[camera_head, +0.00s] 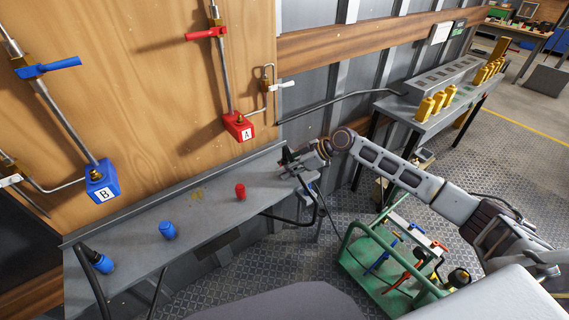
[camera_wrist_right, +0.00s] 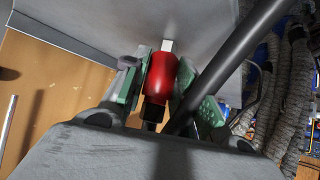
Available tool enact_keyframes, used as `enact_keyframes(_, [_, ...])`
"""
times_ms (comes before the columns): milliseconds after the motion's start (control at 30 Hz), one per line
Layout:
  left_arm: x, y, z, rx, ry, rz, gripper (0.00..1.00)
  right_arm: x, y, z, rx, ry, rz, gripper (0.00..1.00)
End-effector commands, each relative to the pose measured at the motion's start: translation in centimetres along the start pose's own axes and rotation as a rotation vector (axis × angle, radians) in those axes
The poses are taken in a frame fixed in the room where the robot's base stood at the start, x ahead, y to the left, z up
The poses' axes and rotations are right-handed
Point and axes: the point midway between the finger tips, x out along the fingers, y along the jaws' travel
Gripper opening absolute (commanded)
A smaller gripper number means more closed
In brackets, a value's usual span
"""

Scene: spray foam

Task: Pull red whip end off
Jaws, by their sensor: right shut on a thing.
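My right gripper (camera_head: 290,158) is at the right end of the grey shelf (camera_head: 215,205), below and right of the red block marked A (camera_head: 239,126). In the right wrist view its green-padded fingers (camera_wrist_right: 166,85) are shut on the red whip end (camera_wrist_right: 163,72). The whip end is a red cylinder with a pale square tip and a dark lower part. In the head view the fingers mostly hide it. I cannot tell whether it still touches its mount. My left gripper is not in view.
A small red cylinder (camera_head: 240,190) and a blue cylinder (camera_head: 167,230) stand on the shelf. A blue block marked B (camera_head: 101,181) is on the wooden wall. A green tool carrier (camera_head: 350,266) stands below my right arm.

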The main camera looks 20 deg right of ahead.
Motion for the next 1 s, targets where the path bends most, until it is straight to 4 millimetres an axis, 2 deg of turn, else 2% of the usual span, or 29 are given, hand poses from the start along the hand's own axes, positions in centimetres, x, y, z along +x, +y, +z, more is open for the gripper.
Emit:
enact_keyframes(567, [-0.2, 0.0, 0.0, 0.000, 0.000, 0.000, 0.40, -0.2, 0.0, -0.3, 0.000, 0.001, 0.001, 0.00])
enact_keyframes(1000, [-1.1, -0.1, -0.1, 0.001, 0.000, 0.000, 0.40, -1.0, 0.0, -1.3, 0.000, 0.001, 0.001, 0.00])
